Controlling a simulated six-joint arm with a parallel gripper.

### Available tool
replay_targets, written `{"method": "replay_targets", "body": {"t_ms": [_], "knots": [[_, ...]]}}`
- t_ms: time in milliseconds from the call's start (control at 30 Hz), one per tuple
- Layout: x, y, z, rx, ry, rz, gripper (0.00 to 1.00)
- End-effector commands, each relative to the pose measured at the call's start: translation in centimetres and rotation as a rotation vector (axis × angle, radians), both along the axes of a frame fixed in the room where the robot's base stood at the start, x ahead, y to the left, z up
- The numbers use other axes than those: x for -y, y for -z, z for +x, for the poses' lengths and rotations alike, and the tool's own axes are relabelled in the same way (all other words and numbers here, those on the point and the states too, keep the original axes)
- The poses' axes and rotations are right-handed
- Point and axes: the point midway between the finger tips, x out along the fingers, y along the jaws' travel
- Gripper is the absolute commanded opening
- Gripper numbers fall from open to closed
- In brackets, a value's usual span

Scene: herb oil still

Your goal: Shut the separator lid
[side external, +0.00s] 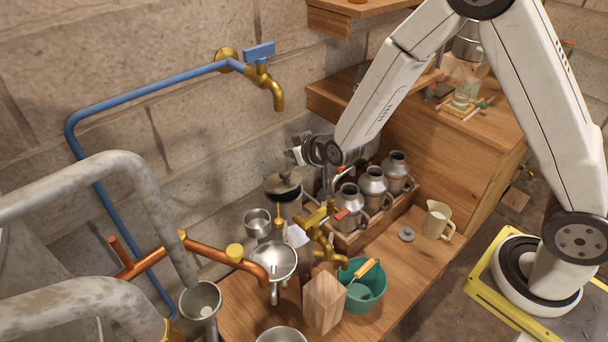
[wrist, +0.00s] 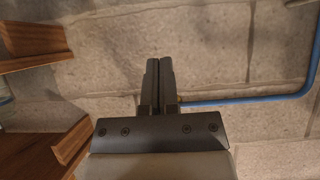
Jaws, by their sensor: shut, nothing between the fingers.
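A dark round lid (side external: 283,184) with a small knob shows in the side external view, raised above the bench near the wall. I take it for the separator lid; its hinge is not clear. Below it stands an open, shiny metal funnel-like vessel (side external: 275,260) under the copper spout. My gripper (wrist: 159,66) is shut and empty in the wrist view, facing the stone wall. In the side external view the arm's end is up and right of the lid, apart from it; the fingers are hard to make out there. The lid is not in the wrist view.
Brass taps (side external: 318,228), a wooden block (side external: 323,300) and a teal bucket (side external: 364,288) crowd the bench near the vessel. Metal cans (side external: 373,187) stand in a wooden crate to the right. A blue pipe (side external: 150,92) runs along the wall. The bench's right front is clearer.

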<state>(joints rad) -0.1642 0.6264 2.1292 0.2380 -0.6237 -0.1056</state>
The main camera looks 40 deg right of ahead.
Motion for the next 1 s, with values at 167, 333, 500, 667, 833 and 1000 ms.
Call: {"method": "replay_targets", "body": {"t_ms": [167,333,500,667,833,1000], "knots": [[0.1,1.2,1.8,-0.001,0.001,-0.001,0.0],[0.0,2.6,3.0,-0.003,-0.001,-0.001,0.0],[0.0,4.5,2.2,-0.003,0.0,0.0,0.0],[0.0,5.5,1.9,-0.002,0.0,0.0,0.0],[0.0,5.8,1.8,0.0,-0.001,0.001,0.0],[0.0,5.8,1.8,0.0,-0.001,0.001,0.0]]}}
